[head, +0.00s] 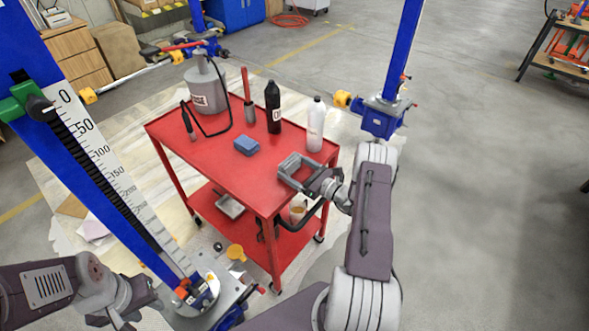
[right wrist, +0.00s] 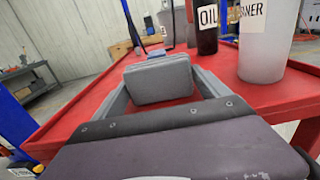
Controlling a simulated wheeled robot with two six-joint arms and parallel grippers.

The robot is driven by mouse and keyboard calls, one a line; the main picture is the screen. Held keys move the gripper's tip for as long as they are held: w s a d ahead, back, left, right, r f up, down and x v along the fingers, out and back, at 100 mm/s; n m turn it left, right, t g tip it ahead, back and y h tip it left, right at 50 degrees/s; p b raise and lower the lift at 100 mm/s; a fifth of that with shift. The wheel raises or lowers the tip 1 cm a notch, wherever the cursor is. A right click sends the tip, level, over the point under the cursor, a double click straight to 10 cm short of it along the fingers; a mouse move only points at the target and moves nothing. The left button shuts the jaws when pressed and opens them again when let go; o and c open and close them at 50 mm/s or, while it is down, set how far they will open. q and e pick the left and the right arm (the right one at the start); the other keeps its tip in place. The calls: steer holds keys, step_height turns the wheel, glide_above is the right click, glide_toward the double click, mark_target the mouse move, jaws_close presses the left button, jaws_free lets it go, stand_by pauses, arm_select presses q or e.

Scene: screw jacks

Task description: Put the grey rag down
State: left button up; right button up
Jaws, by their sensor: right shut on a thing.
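The grey rag (right wrist: 158,82) is a folded grey pad held between the fingers of my right gripper (right wrist: 155,92) in the right wrist view. In the head view my right gripper (head: 297,170) is over the near right part of the red cart's top (head: 210,135). I cannot tell whether the rag's underside touches the cart top. A blue folded rag (head: 246,146) lies on the cart top, beyond the grey one. My left gripper (head: 122,306) is low at the lower left, away from the cart; its fingers are unclear.
A black oil bottle (head: 273,107), a white cleaner bottle (head: 316,124) and a grey can (head: 205,88) stand on the cart. Red cart top is bare in front of the blue rag. Blue jack columns (head: 403,50) stand at both sides.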

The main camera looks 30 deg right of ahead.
steer(key=shift+r, duration=0.1)
steer(key=shift+f, duration=0.2)
steer(key=o, duration=1)
steer(key=shift+o, duration=0.2)
steer(key=shift+r, duration=0.1)
